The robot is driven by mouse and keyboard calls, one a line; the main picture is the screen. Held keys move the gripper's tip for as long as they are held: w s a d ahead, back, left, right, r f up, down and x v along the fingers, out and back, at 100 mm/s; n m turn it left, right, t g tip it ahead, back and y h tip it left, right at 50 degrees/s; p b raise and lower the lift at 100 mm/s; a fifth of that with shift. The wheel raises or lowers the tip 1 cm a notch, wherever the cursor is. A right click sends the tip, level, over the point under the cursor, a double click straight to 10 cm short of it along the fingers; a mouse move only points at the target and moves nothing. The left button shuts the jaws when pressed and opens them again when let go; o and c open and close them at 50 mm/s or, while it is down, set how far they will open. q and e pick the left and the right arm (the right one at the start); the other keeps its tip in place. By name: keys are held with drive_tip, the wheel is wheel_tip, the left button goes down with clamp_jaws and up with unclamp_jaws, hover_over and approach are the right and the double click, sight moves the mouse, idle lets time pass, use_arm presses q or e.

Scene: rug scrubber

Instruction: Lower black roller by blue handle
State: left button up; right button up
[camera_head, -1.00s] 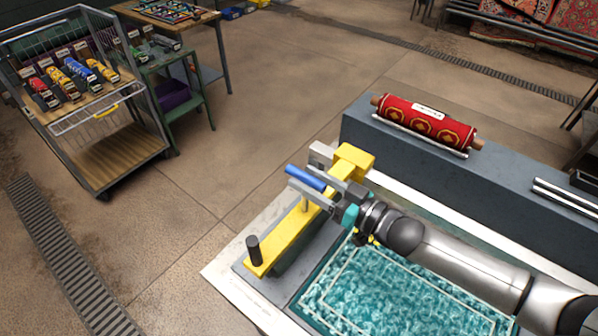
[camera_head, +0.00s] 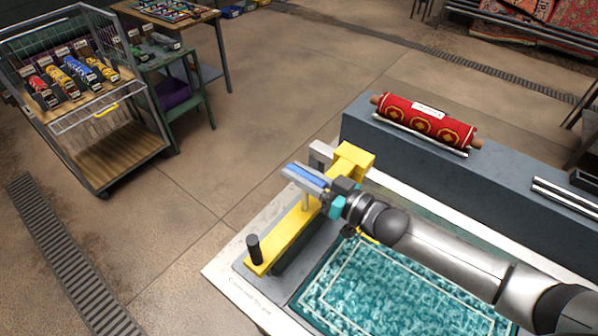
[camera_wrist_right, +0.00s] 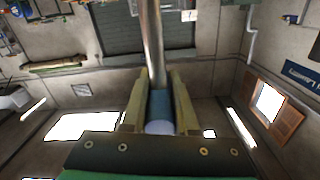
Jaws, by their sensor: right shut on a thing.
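The blue handle (camera_head: 306,174) sits on a short upright post above the yellow beam (camera_head: 282,238) in the head view. My right gripper (camera_head: 304,179) is shut on it, with a finger along each side. In the right wrist view the blue handle (camera_wrist_right: 160,108) lies between the two fingers of my right gripper (camera_wrist_right: 160,92). A dark shape under the beam (camera_head: 295,255) may be the black roller; the beam mostly hides it. An upright black knob (camera_head: 254,249) stands at the beam's near end. My left gripper is out of view.
A teal rug (camera_head: 400,290) lies in the bed right of the beam. A rolled red rug (camera_head: 425,120) rests on the grey ledge (camera_head: 365,130) behind. A wire cart (camera_head: 110,150) stands at the far left. The floor between is clear.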

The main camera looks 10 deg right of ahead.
clamp_jaws()
idle(0.7)
drive_tip(key=shift+f, duration=0.1)
